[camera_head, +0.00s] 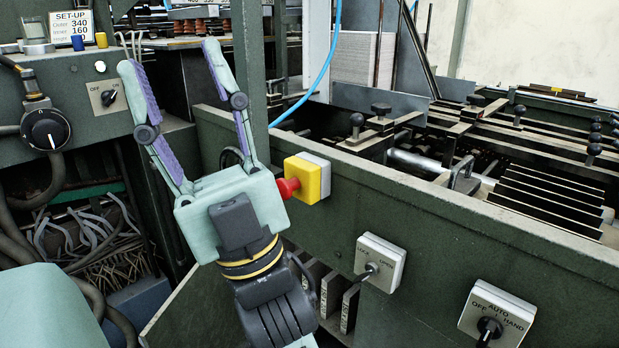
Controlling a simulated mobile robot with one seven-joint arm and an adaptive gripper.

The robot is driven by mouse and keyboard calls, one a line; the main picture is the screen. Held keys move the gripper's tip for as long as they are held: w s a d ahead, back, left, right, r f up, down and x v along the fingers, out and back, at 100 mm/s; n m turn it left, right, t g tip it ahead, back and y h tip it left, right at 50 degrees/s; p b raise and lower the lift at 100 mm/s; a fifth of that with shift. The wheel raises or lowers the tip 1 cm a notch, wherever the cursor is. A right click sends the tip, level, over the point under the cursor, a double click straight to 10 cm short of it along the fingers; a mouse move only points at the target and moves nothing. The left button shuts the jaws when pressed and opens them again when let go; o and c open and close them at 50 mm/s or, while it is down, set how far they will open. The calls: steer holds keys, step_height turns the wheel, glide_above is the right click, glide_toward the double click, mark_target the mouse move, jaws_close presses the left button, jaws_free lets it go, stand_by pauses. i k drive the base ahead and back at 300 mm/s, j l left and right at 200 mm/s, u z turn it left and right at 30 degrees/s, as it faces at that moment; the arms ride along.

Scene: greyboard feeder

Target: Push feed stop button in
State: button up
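A red mushroom button (287,188) sticks out to the left from a yellow box (307,179) with a grey back, fixed on the dark green machine panel. It is the only red push button I see, and no label on it is readable. My gripper (171,61) is open and empty, its two long fingers spread and pointing up, to the left of the button. The gripper's pale green body is right beside the button in the picture. I cannot tell whether they touch.
A lock switch (381,262) and an off-auto-hand switch (497,315) sit lower right on the panel. A black dial (46,130) and an off switch (108,97) are at the left. A blue hose (312,85) hangs behind. Cables fill the lower left.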

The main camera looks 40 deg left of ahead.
mark_target(286, 188)
steer(key=u, duration=1.3)
steer(key=k+j+u, duration=0.15)
steer(key=u, duration=0.35)
steer(key=k+j+u, duration=0.15)
steer(key=u, duration=0.3)
steer(key=j, duration=0.1)
